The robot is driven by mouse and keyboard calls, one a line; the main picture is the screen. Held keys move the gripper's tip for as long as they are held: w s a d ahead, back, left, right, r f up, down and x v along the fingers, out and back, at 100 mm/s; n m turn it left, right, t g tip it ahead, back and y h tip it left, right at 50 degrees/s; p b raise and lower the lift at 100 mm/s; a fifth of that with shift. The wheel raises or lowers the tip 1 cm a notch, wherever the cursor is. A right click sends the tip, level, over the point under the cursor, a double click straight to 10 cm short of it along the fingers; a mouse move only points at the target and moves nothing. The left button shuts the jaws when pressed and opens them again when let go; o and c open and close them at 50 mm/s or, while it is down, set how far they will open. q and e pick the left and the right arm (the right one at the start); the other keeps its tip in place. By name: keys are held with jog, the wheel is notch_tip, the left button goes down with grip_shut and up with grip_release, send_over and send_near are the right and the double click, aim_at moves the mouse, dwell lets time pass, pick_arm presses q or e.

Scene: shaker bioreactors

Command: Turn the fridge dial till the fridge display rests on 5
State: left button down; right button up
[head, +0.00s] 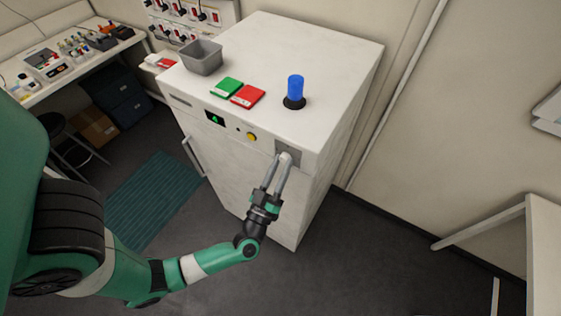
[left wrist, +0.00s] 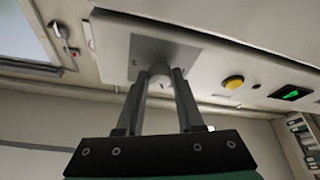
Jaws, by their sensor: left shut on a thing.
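The fridge (head: 262,90) is a white cabinet in the middle of the head view. Its dial (head: 285,158) is a pale round knob on a grey plate at the right of the front panel. The dial also shows in the left wrist view (left wrist: 159,72). My left gripper (head: 277,172) is shut on the dial, with a finger on each side of it. The fridge display (head: 215,118) is a small black panel with a green digit that looks like 4. In the left wrist view the display (left wrist: 291,93) is too slanted to read. My right gripper is not in view.
A yellow button (head: 252,136) sits between display and dial. A door handle (head: 193,156) stands out at the front left.

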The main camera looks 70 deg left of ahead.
pick_arm(q)
jog(key=shift+w+d+n+g+y+p, duration=0.1)
jog(key=shift+n+g+y+p, duration=0.45)
jog(key=shift+n, duration=0.95)
jog(key=shift+g, duration=0.25)
jog(key=shift+r, duration=0.1)
jog(key=c, duration=0.5)
grip_release()
jog(key=shift+c, duration=0.2)
jog(key=b+v, duration=0.2)
jog(key=v, duration=0.9)
jog(key=shift+s+d, duration=0.2)
jog(key=shift+s, duration=0.1)
